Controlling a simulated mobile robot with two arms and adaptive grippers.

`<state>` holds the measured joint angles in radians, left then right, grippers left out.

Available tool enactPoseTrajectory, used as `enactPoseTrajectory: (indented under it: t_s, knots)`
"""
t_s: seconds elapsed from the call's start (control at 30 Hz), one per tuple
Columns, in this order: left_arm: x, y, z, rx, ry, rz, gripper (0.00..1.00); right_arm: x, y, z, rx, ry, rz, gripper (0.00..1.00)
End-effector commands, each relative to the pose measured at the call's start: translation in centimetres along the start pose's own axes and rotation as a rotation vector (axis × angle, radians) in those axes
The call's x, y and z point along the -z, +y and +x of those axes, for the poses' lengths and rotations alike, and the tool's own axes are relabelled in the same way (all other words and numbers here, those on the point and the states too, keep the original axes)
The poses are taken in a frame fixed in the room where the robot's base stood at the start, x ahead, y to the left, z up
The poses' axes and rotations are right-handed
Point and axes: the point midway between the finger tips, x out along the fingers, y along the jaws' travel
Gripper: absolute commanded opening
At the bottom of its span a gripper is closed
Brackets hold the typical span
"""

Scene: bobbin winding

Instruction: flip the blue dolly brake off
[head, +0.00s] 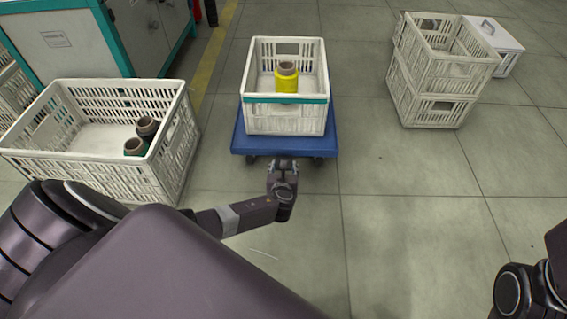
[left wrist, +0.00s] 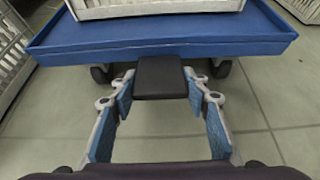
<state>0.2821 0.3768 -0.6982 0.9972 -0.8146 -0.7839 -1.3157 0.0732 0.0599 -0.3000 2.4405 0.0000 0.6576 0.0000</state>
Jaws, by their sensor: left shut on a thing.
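The blue dolly (head: 240,141) stands on the floor in the middle of the head view, and its front edge (left wrist: 250,45) spans the top of the left wrist view. Its brake looks like a flat black pedal (left wrist: 160,78) jutting out below that edge. My left gripper (head: 283,166) is at the dolly's near side. In the left wrist view its blue-padded fingers (left wrist: 160,90) are closed on the pedal from both sides. The pedal is hidden by the gripper in the head view. My right gripper is out of view; only part of that arm shows at lower right.
A white crate with a teal band (head: 286,113) sits on the dolly and holds a yellow bobbin (head: 287,84). A white crate (head: 75,169) with dark green bobbins (head: 136,147) stands at left. Stacked crates (head: 432,82) stand at right. Floor between is clear.

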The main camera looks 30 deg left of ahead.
Motion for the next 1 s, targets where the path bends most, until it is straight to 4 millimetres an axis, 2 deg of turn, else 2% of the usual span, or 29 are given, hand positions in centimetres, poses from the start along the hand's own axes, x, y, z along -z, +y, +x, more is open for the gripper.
enactPoseTrajectory:
  t_s: [0.4,0.43,0.57,1.0]
  knots:
    - [-0.09,-0.03,0.03,0.0,0.003,0.0,0.0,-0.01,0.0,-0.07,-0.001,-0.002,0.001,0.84]
    - [-0.09,-0.03,0.03,0.0,0.003,0.0,0.45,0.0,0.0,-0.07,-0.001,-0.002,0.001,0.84]
    - [-0.09,-0.03,0.03,0.0,0.003,0.0,0.59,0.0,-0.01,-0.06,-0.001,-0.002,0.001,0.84]
    - [0.03,0.02,-0.56,0.001,0.003,0.0,0.61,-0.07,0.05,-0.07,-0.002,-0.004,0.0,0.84]
